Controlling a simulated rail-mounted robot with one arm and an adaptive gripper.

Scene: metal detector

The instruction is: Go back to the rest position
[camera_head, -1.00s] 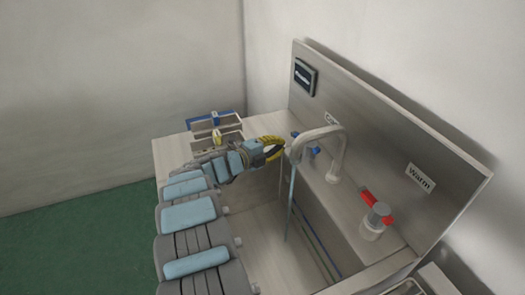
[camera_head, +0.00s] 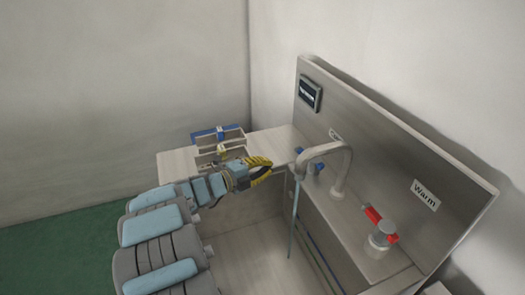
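My gripper (camera_head: 262,170) has yellow-and-black fingers and is at the end of my light-blue and grey arm. It is over the left part of the sink, left of the faucet (camera_head: 322,160), and apart from it. The fingers are small and seen from the side, so I cannot tell whether they are open or shut. I see no object in them. A thin stream of water (camera_head: 293,220) falls from the faucet into the sink (camera_head: 262,262).
The faucet has a blue handle (camera_head: 318,167) and a red handle (camera_head: 374,215) by a "Warm" label (camera_head: 425,194). A display (camera_head: 309,92) is on the steel backsplash (camera_head: 365,135). Two trays, one blue (camera_head: 197,136) and one yellow-marked (camera_head: 222,153), stand on the back-left counter (camera_head: 176,163).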

